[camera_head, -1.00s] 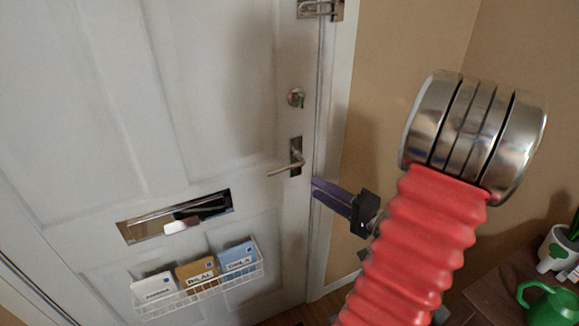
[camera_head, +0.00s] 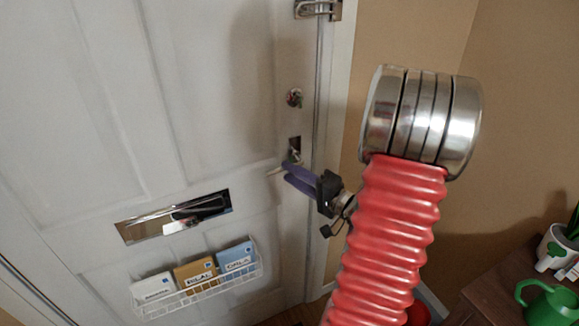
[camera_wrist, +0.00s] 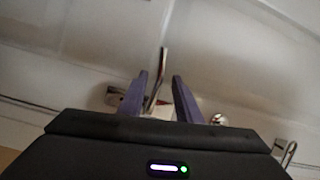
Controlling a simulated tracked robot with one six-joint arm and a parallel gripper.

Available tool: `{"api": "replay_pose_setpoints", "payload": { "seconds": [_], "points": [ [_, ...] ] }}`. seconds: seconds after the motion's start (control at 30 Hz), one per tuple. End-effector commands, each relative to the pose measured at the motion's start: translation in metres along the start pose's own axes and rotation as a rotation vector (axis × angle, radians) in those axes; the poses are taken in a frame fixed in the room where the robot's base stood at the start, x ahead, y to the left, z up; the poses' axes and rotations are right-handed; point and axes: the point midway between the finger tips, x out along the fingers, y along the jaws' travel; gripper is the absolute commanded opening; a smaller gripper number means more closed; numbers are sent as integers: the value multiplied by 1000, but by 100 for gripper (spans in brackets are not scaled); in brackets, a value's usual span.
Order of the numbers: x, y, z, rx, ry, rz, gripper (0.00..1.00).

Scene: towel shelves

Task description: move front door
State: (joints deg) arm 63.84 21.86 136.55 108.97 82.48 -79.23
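The front door (camera_head: 110,90) is a white panelled door that looks closed in its frame. Its metal lever handle (camera_head: 294,155) is on the right side, below a round lock (camera_head: 294,98). My gripper (camera_head: 287,172) is at the handle, and its purple fingers hide part of the lever. In the wrist view my gripper (camera_wrist: 160,84) has its fingers apart, with the handle's lever (camera_wrist: 158,80) showing between them. I cannot tell whether either finger touches the lever.
A metal latch (camera_head: 318,9) is near the door's upper right edge. A mail slot (camera_head: 172,217) and a white wire basket (camera_head: 200,290) with several cards are lower on the door. A brown table (camera_head: 490,290) with a green watering can (camera_head: 548,303) stands at the right.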

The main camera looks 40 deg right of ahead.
Motion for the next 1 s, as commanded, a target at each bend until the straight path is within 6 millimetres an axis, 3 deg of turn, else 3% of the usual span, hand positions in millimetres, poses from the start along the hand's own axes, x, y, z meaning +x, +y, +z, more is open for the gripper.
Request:
{"api": "replay_pose_setpoints", "payload": {
  "seconds": [0.33,0.7,1.0],
  "points": [
    [28,-3,-1,1,0,-8,31],
    [31,-3,-1,1,0,-8,31],
    [32,-3,0,0,-1,-8,10]
  ]
}}
